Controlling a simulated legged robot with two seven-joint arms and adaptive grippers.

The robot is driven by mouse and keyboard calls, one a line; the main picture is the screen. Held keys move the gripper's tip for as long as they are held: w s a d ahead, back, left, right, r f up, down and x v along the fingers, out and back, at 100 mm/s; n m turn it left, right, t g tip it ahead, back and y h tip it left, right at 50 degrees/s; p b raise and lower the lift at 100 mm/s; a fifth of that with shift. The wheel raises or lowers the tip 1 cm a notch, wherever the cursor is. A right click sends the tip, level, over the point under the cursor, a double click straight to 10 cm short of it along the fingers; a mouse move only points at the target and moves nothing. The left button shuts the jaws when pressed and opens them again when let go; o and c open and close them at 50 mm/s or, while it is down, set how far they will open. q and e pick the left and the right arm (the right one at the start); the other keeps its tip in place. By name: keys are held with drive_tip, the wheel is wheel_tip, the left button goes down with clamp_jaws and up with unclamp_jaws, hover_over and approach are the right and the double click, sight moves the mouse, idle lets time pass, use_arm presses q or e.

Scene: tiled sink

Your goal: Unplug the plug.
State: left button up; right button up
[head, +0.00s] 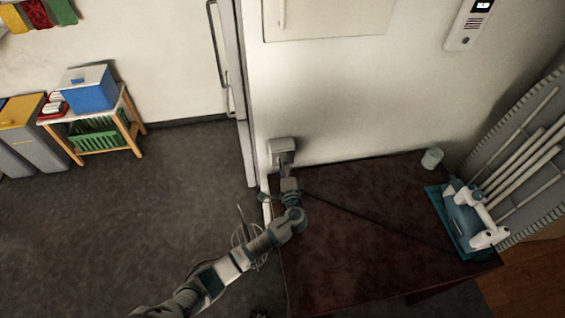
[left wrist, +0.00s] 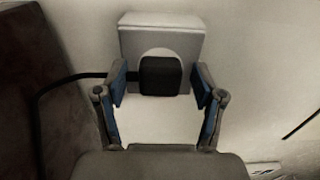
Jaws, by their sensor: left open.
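A dark square plug (left wrist: 161,76) sits in the round recess of a pale wall socket (left wrist: 161,32). The socket box also shows in the head view (head: 283,146), low on the wall at the table's left end. My left gripper (head: 285,172) reaches up to the socket. In the left wrist view its two blue-padded fingers (left wrist: 160,84) stand open on either side of the plug, with a gap visible at the right and the left finger close to the cord. A black cord (left wrist: 90,76) runs left from the plug and bends down. My right gripper is not in view.
A dark brown table (head: 370,220) lies right of my left arm, with a cord across it. A white cup (head: 432,158) and a blue tray (head: 452,225) stand at its right. A door edge with a handle (head: 222,60) is left of the socket.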

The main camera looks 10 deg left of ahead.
use_arm(q)
drive_tip(key=shift+d+r, duration=0.1)
drive_tip(key=shift+d, duration=0.3)
clamp_jaws()
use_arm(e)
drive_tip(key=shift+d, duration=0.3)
use_arm(q)
drive_tip(key=shift+s+a, duration=0.1)
drive_tip(key=shift+s, duration=0.05)
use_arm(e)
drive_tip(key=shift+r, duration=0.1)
use_arm(q)
drive_tip(key=shift+p+v, duration=1)
drive_tip(key=shift+v, duration=1.8)
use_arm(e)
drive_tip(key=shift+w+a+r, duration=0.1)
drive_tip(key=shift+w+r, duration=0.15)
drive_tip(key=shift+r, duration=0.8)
